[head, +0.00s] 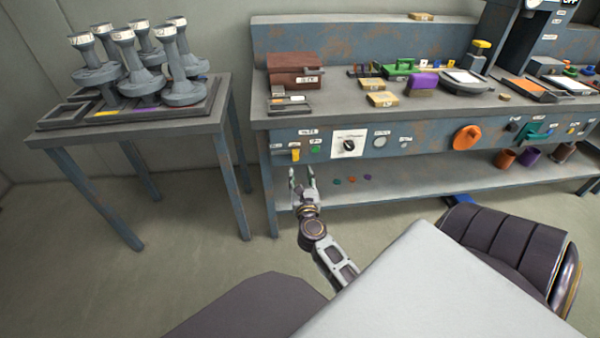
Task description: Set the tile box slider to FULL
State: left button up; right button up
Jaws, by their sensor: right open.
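A brown box (295,62) with a small label, too blurred to read for certain, sits at the left end of the workbench top. On the bench's front panel below it is a small orange-yellow slider or lever (295,154), with small labels around it. I cannot read its setting or tell for sure that it is the tile box slider. My right gripper (301,172) is open and empty, fingers pointing up toward the panel. In the picture it lies just below the orange-yellow piece, apart from it. My left gripper is not in view.
A white-plated black knob (348,145) and a green button (316,146) sit right of the orange-yellow piece. A lower shelf (420,177) runs beneath the panel. A side table (135,124) with several labelled grey stands is at left. Floor between is clear.

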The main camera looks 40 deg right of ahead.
jog(key=shift+s+a, duration=0.25)
jog(key=shift+s, duration=0.3)
dwell(0.4)
